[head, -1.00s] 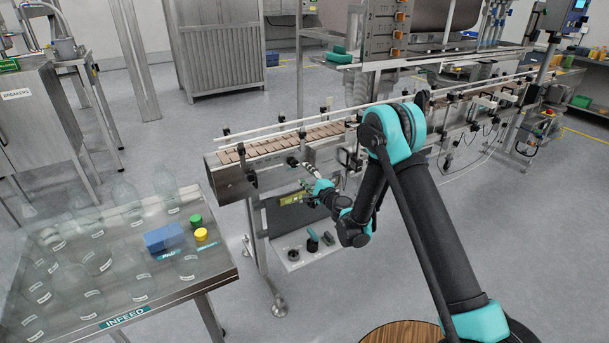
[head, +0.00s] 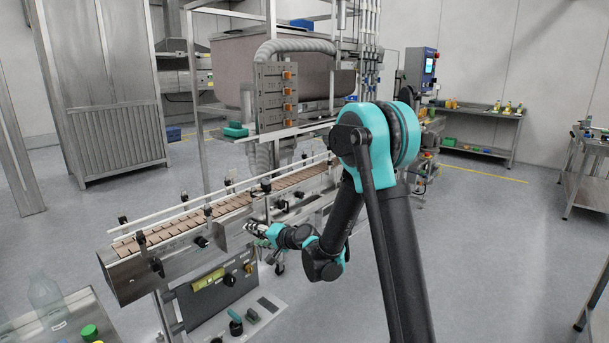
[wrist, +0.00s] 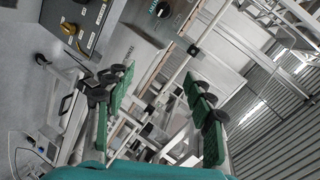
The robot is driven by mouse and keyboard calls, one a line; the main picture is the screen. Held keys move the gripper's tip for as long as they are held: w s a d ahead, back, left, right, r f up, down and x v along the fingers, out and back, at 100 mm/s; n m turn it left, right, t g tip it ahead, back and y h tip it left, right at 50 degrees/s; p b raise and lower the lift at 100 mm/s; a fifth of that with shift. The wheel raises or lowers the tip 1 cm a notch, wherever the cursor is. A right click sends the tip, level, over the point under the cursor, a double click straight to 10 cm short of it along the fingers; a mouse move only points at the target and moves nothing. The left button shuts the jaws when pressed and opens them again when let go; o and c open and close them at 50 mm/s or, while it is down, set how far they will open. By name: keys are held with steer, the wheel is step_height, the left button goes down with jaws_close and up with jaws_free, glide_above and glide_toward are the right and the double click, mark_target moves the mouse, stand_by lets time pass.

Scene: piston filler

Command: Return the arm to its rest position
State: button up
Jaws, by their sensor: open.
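My gripper (head: 255,233) is in front of the near side of the conveyor (head: 225,222) in the head view, at the end of my black and teal arm. In the wrist view its two green-padded fingers (wrist: 160,108) stand wide apart with nothing between them. The arm is folded, with its elbow high and the forearm reaching down and left. Whether the gripper touches the conveyor frame cannot be told from the head view; a gap seems to show.
A control box with a yellow label (head: 214,292) hangs below the conveyor. The infeed table (head: 50,322) with bottles and a green cap (head: 89,332) is at lower left. The filler's valve panel (head: 276,95) stands behind the conveyor.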

steer(key=s+d+f+n+g+h, duration=0.2)
steer(key=s+d+h, duration=0.3)
steer(key=s+d, duration=1)
steer(key=s+d+f+n+g+h, duration=0.1)
steer(key=s+d+f+h, duration=0.3)
steer(key=s+d, duration=1.1)
steer(key=d+g+h, duration=0.1)
steer(key=d+h, duration=0.1)
steer(key=d, duration=0.4)
steer(key=shift+s+d+f+n+g, duration=0.15)
steer(key=shift+s+f+n+g, duration=0.15)
steer(key=shift+s+f+n, duration=0.1)
steer(key=shift+w, duration=0.1)
